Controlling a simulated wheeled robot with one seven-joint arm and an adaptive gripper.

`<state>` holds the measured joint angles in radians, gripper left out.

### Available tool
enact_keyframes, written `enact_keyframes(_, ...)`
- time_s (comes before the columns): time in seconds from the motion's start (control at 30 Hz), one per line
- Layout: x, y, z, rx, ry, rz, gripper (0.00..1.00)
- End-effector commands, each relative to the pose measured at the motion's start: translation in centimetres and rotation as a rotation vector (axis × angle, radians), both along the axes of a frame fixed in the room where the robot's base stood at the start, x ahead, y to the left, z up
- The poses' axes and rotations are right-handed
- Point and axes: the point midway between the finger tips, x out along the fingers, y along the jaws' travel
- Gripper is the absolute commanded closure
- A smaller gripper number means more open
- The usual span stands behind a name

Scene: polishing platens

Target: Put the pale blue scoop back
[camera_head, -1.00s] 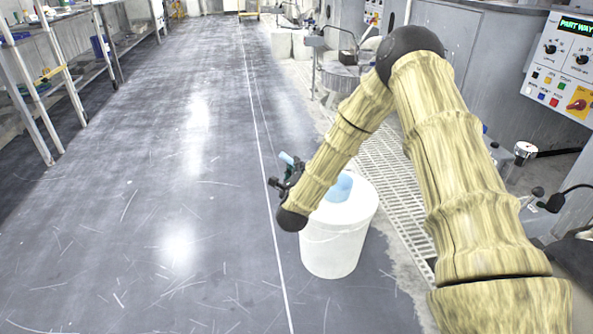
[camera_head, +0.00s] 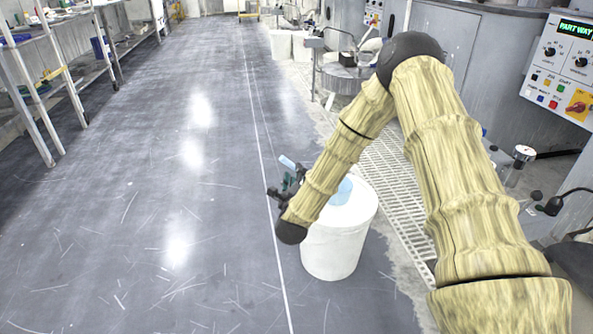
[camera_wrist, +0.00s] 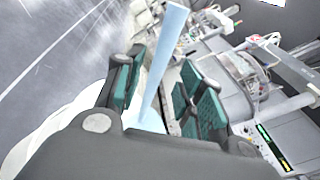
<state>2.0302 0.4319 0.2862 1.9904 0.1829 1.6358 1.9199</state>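The pale blue scoop (camera_head: 341,191) shows partly behind my forearm, against the top of a white bucket (camera_head: 333,246). Its handle end (camera_head: 287,162) sticks up past my gripper (camera_head: 286,182) on the far side. The lower part of the scoop is hidden by the gripper body there. I cannot tell whether the scoop's bowl touches the bucket or is just above it.
A floor grating (camera_head: 396,190) runs right of the bucket, beside grey machines and a control panel (camera_head: 562,68). Shelving (camera_head: 50,80) stands along the left. More white buckets (camera_head: 281,43) stand far back. The grey floor left of the bucket is clear.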

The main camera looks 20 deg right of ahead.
Motion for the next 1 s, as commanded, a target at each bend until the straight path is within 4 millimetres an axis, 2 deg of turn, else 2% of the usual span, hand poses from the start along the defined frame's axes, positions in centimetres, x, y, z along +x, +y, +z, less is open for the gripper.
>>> enact_keyframes(0.3, -5.2, 2.6, 0.1, 0.0, 0.002, 0.001, 0.62)
enact_keyframes(0.5, -7.2, 3.7, -0.1, 0.0, 0.002, 0.001, 0.62)
enact_keyframes(0.67, -7.9, 4.2, -0.5, -0.015, 0.02, 0.01, 0.62)
enact_keyframes(0.77, -8.6, 5.2, -2.4, -0.075, 0.106, 0.052, 0.62)
enact_keyframes(0.87, -10.1, 6.9, -5.8, -0.195, 0.268, 0.138, 0.62)
enact_keyframes(1.0, -13.7, 9.6, -11.5, -0.423, 0.533, 0.317, 0.62)
